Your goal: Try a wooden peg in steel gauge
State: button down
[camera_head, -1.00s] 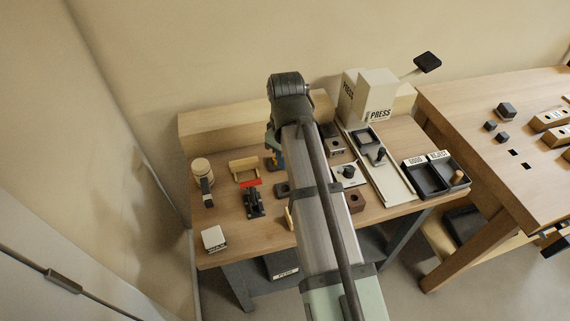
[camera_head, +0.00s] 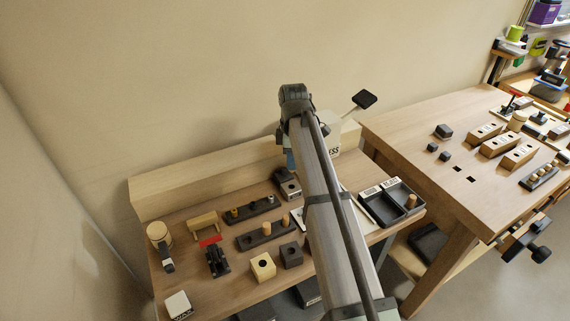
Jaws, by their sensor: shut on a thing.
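My gripper (camera_head: 290,158) is mostly hidden behind my own wrist, at the back of the bench in front of the press. Only a bluish part of it shows, and whatever is in its jaws is hidden. A grey block with a hole (camera_head: 290,190), which looks like the steel gauge, stands on the bench just below it. A front dark rack (camera_head: 250,242) holds wooden pegs, one of them a light peg (camera_head: 285,221). A back dark rack (camera_head: 256,209) holds small yellowish and pale pegs. Another wooden peg (camera_head: 411,201) stands in the right tray.
The two-part dark tray (camera_head: 392,208) is on the right. My arm covers the press area.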

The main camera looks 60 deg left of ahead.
jog(key=shift+f, duration=0.2)
jog(key=shift+f, duration=2.75)
jog(key=shift+f, duration=1.15)
dwell(0.7)
jog(key=shift+r, duration=0.1)
dwell(0.4)
jog(key=shift+r, duration=3.05)
jog(key=shift+d, duration=0.1)
